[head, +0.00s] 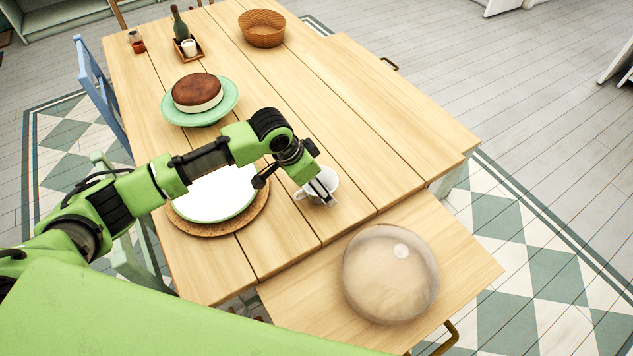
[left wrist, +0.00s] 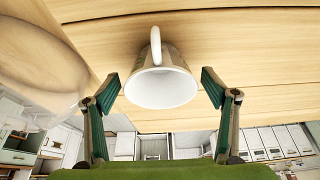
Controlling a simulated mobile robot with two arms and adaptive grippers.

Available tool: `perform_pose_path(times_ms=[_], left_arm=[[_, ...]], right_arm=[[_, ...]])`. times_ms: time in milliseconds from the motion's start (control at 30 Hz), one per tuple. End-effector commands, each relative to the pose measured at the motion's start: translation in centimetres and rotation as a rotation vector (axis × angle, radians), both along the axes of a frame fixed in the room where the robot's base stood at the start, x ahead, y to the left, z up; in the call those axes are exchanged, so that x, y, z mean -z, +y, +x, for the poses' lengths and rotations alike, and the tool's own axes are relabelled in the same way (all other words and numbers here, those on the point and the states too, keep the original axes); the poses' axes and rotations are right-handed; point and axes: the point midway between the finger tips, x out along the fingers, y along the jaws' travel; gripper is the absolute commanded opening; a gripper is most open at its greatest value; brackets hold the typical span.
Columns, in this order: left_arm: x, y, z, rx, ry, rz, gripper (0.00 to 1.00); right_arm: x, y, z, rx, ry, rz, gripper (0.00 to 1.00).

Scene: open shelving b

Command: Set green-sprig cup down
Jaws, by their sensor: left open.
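A white cup (head: 329,178) stands on the wooden table, just right of a plate on a woven mat. No green sprig can be made out on it. My left gripper (head: 322,192) is over the cup and partly covers it in the head view. In the left wrist view, the cup (left wrist: 161,88) lies between the two open fingers of my left gripper (left wrist: 160,80), with a gap on each side. Its handle shows toward the top of that view. My right gripper is not in view.
The white plate (head: 212,202) on its cork mat (head: 190,226) is beside the cup. A glass dome (head: 390,275) sits on the lower right board. A cake (head: 197,92) on a green stand (head: 228,101), a basket (head: 262,28) and a bottle (head: 179,24) stand farther back. The table's right side is clear.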

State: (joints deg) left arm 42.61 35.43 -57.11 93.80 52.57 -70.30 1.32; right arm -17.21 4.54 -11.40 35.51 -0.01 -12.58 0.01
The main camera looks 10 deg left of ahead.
Motion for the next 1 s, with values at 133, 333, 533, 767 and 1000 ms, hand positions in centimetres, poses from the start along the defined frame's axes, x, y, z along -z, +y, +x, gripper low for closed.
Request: perform_pose_path(times_ms=[133,333,533,767,1000], left_arm=[[-1.3,0.4,-0.2,0.0,-0.003,-0.001,0.78],[-5.2,1.5,-1.3,0.0,-0.005,-0.001,0.78],[-8.9,2.6,-2.5,0.001,-0.003,0.0,0.78],[-11.0,3.2,-3.1,-0.001,-0.002,-0.001,0.78],[-11.3,3.2,-3.2,-0.001,0.0,-0.001,0.78]], right_arm=[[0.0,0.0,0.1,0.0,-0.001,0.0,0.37],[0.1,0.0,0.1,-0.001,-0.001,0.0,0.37],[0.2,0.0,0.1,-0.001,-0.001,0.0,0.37],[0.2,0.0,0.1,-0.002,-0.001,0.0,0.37],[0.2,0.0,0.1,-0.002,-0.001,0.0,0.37]])
